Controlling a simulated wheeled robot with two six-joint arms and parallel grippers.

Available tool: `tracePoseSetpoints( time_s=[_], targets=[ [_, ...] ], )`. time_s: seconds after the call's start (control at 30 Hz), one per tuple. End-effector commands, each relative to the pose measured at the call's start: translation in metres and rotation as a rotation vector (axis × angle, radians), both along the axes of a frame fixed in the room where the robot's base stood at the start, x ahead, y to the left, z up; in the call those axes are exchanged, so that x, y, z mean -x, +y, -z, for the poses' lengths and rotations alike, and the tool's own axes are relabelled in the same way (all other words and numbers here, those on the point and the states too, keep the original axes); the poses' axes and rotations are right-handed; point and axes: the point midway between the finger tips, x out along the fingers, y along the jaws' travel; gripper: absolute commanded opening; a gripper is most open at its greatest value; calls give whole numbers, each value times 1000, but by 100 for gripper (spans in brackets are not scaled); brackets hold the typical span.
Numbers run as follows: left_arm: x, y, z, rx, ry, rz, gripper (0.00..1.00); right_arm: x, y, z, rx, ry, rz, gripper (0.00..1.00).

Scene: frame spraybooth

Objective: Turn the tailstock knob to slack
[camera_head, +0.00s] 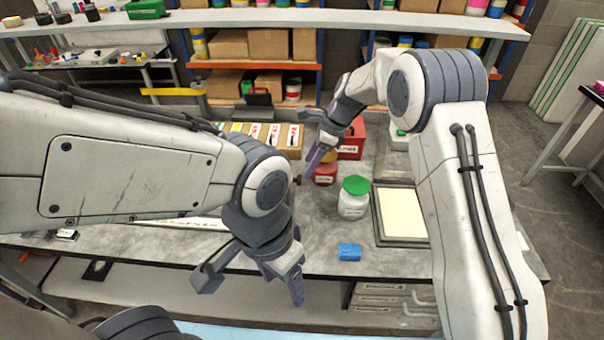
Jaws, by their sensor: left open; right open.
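I cannot make out a tailstock for certain. A small dark round part (298,180) pokes out beside my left wrist, and I cannot tell whether it is the knob. My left forearm and wrist hide much of the bench's left side. My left gripper (250,286) is open and empty, hanging over the bench's front edge with its fingers wide apart. My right gripper (306,142) is open at the back of the bench, near a red-labelled container (326,174) and the row of boxes. I see nothing between its fingers.
On the grey bench (315,235) stand a white jar with a green lid (353,198), a blue roll (349,252) and a dark-framed cream panel (402,215). A red box (352,140) and labelled cartons (262,132) line the back. Bare bench lies left of the jar.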

Motion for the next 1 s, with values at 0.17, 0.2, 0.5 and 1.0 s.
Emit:
tracePoseSetpoints(
  time_s=[0.17,0.2,0.5,1.0],
  targets=[
    [0,0,-10,0,0,-1,64,1,13,29,2,3,-2,67],
    [0,0,-11,0,0,-1,64,1,15,34,1,3,-2,67],
    [0,0,-15,0,0,-1,64,1,22,54,1,-2,-4,67],
    [0,0,-14,0,0,-1,64,1,22,54,1,-2,-3,0]
  ],
)
